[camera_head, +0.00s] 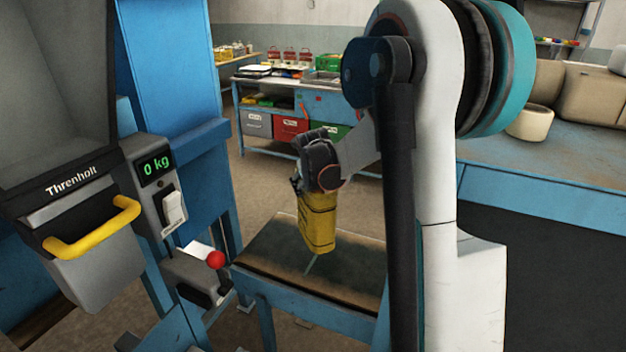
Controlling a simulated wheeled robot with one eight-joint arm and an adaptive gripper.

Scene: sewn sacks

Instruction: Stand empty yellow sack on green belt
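The yellow sack (318,228) is upright over the dark green belt (262,258), tilted slightly. My gripper (313,184) is at the top of the sack and looks shut on it; the fingertips and the sack's top edge are partly hidden. I cannot tell whether the sack's bottom touches the belt or hangs just above it. My arm hides the belt's right end.
A red-knobbed lever (215,259) is beside the belt. A blue bench (540,202) with sacks is at right. Shelves with bins (290,126) stand behind.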

